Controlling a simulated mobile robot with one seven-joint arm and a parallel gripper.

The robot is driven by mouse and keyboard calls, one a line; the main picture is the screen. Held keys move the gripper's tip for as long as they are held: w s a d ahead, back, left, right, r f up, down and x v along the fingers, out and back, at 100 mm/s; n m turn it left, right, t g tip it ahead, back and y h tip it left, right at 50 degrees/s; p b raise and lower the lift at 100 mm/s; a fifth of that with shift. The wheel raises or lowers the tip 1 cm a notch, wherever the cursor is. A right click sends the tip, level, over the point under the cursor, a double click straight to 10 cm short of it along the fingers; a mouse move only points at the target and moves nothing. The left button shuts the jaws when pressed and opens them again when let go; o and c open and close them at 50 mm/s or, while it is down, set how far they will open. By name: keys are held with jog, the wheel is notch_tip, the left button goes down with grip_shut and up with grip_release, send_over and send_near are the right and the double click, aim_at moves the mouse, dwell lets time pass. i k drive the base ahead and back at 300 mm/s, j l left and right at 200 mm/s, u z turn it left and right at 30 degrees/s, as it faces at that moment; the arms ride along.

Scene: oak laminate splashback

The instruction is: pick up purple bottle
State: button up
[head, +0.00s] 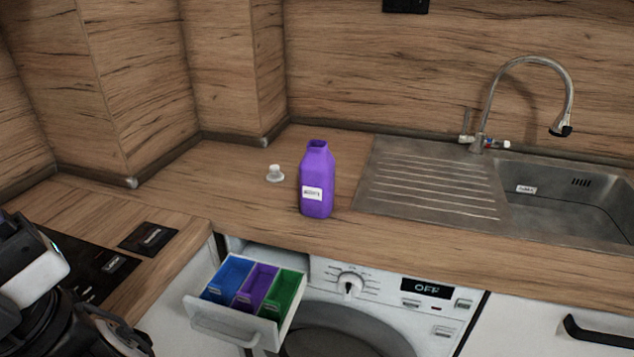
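The purple bottle (316,179) stands upright on the wooden counter, near its front edge and left of the sink's drainboard. Its top is open and a white label is on its front. A small white cap (275,173) lies on the counter to its left, apart from it. My arm shows at the lower left, dark with a white part, well away from the bottle. My gripper's fingertips cannot be made out, so I cannot tell if it is open or shut.
Below the counter, a detergent drawer (238,328) with blue, purple and green compartments is pulled out of the washing machine (385,300), whose display reads OFF. A steel sink (570,200) with a tall tap (535,62) is at right. The counter behind the bottle is clear.

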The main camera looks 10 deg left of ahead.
aim_at(316, 168)
jog(key=i+l+u, duration=0.15)
jog(key=l+u, duration=0.35)
jog(key=i+l+u, duration=0.1)
jog(key=l+u, duration=1.4)
jog(key=k+j, duration=0.05)
